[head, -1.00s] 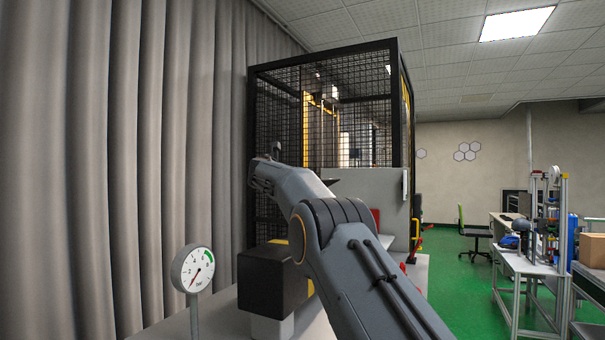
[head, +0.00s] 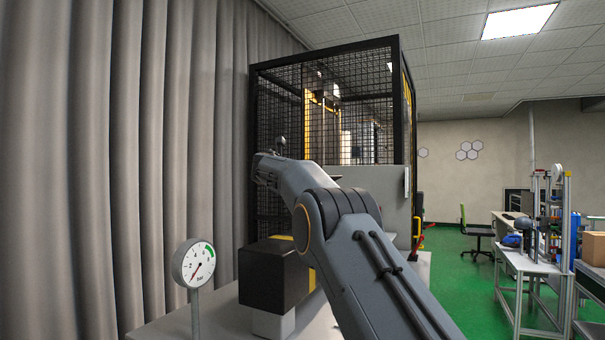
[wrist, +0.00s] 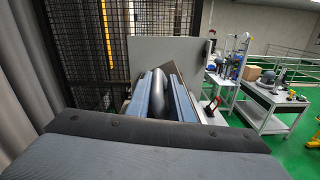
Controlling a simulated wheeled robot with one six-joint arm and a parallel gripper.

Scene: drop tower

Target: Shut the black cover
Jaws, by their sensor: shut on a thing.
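My gripper (wrist: 160,84) shows in the wrist view with its two blue-grey fingers on either side of a smooth, rounded black part, which I take to be part of the black cover (wrist: 157,98). A dark tilted panel edge shows just behind the fingers. In the head view my arm hides the fingers and the held part. I cannot tell how far open the cover is.
A tall mesh cage (head: 330,110) with a grey lower panel (head: 385,190) stands ahead. A black box (head: 272,278) and a round dial gauge (head: 194,264) are at the lower left, near the grey curtain (head: 120,150).

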